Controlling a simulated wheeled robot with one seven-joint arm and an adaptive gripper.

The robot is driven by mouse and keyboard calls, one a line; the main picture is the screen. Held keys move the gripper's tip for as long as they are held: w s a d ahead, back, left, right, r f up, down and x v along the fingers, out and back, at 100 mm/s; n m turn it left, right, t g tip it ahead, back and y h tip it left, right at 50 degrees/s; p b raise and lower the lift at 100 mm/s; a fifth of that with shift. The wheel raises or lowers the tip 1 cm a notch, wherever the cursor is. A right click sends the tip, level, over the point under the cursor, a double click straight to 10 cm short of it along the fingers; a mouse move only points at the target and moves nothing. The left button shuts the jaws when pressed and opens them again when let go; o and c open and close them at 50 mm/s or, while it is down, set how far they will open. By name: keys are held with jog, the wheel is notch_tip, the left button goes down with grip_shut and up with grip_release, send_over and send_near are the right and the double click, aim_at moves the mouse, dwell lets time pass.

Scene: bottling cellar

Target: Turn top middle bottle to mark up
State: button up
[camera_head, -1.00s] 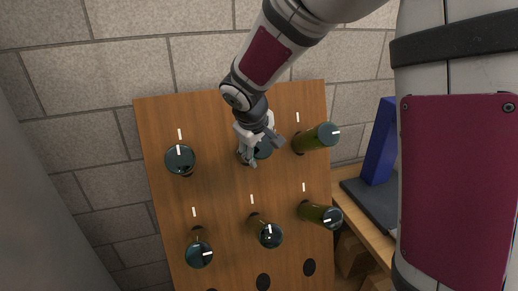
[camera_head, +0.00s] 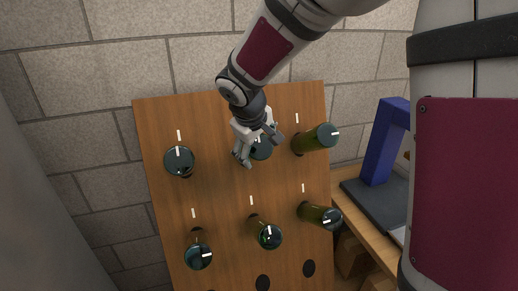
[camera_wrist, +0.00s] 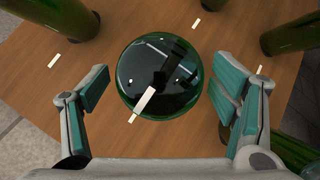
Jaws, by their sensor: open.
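The top middle bottle (camera_head: 262,150) sticks out of the wooden board, partly hidden by my gripper (camera_head: 257,148) in the head view; its mark cannot be made out there. In the wrist view the bottle's round dark-green end (camera_wrist: 160,62) lies between the two open fingers of my gripper (camera_wrist: 158,88), with a visible gap on each side. A white mark (camera_wrist: 142,105) on this end runs from near its middle toward the lower left. The fingers hold nothing.
The wooden board (camera_head: 222,200) leans by a brick wall. Other bottles stick out around: top left (camera_head: 180,161), top right (camera_head: 315,139), and several in the row below. White strips mark the board near the bottles. A blue stand (camera_head: 381,150) is at right.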

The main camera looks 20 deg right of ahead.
jog(key=v, duration=1)
jog(key=shift+s+r, duration=0.1)
jog(key=shift+r, duration=0.05)
